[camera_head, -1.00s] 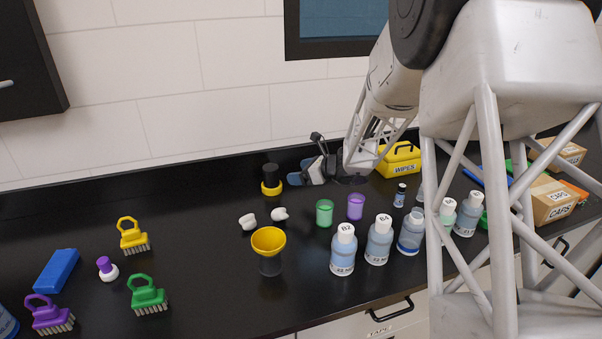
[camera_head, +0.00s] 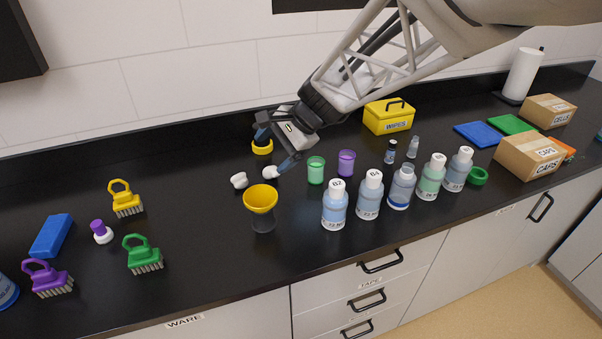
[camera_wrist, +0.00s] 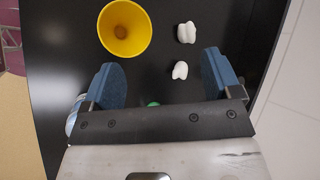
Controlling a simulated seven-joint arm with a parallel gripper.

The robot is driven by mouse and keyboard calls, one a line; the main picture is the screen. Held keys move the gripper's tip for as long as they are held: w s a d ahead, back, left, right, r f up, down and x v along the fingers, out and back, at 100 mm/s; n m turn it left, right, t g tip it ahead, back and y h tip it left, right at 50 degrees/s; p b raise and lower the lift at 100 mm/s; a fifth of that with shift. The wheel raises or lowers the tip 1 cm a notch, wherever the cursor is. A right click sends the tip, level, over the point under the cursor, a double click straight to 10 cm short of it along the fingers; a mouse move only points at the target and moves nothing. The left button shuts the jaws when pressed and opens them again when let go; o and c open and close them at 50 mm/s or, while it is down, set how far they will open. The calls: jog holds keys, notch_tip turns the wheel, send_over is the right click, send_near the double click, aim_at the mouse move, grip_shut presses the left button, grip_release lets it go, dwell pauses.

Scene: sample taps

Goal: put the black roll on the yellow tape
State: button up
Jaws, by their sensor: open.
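The yellow tape (camera_head: 262,147) lies flat near the back of the black counter, partly covered by my gripper in the head view. The black roll cannot be made out now; the spot just above the tape is hidden behind my gripper's far finger. My gripper (camera_head: 274,155) is open in front of and above the tape, its blue fingers apart and pointing down toward the front left. Neither tape nor roll shows in the wrist view.
Two white pieces, one (camera_head: 239,180) left and one (camera_head: 271,172) by my near fingertip, lie near a yellow funnel (camera_head: 260,198) on a dark jar.

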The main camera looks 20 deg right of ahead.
jog(key=s+d+r+n+h, duration=0.1)
jog(key=s+n+h, duration=0.2)
jog(key=s+n, duration=0.3)
jog(key=s+d+r+n+h, duration=0.1)
jog(key=s+n+h, duration=0.3)
jog(key=s, duration=1.2)
jog(key=shift+s+d+r+n, duration=0.3)
jog(key=shift+s+d+n, duration=0.05)
jog(key=shift+n, duration=0.85)
